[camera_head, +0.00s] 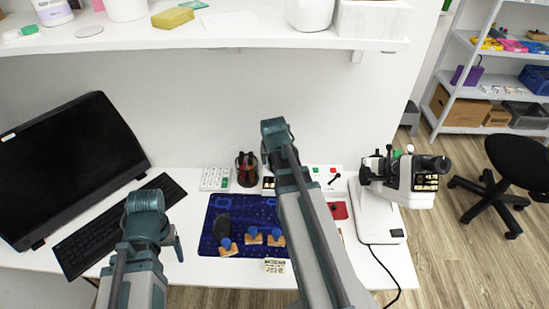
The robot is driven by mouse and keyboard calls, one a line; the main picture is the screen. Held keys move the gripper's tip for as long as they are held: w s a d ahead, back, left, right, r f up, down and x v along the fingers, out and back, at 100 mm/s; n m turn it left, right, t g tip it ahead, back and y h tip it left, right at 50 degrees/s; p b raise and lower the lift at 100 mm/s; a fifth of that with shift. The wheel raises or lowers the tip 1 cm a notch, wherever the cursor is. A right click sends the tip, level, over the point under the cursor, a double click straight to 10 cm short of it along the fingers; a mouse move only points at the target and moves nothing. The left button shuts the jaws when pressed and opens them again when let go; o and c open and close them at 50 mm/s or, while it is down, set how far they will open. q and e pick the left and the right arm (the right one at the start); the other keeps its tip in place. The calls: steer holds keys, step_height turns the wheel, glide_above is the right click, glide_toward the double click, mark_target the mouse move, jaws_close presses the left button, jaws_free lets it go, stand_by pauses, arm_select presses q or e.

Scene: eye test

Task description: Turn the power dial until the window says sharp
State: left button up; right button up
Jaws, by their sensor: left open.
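A white lens-testing instrument (408,183) with a dark eyepiece tube stands at the table's right end. A small lit window (427,182) is on its front; its words are too small to read. Dark knobs (375,165) show on its left side, but I cannot tell which is the power dial. My left gripper (147,222) is at the lower left, near the keyboard and far from the instrument, with empty space around it. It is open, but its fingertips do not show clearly.
A monitor (72,165) and keyboard (112,228) fill the table's left side. A blue mat (210,240) with a mouse and wooden stands lies mid-table, partly behind my right arm. A shelf (230,36) overhangs the table. A black cable (384,266) hangs in front.

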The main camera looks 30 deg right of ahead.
steer(key=p+v, duration=0.7)
steer(key=v, duration=0.2)
steer(key=shift+r+p, duration=0.25)
steer(key=shift+p, duration=0.05)
steer(key=shift+s, duration=0.15)
steer(key=shift+a, duration=0.1)
steer(key=s+a+n+g, duration=0.1)
steer(key=s+a+n, duration=0.2)
steer(key=a, duration=0.6)
steer(key=s+a+f+n+g, duration=0.1)
steer(key=s+a+n, duration=0.2)
steer(key=a, duration=0.6)
steer(key=s+a+n+g, duration=0.2)
steer(key=s+a+n, duration=0.2)
steer(key=a, duration=0.6)
steer(key=shift+s+f+y, duration=0.3)
steer(key=shift+s+y, duration=0.1)
steer(key=shift+s, duration=0.65)
steer(key=shift+w+d, duration=0.1)
steer(key=shift+d, duration=0.05)
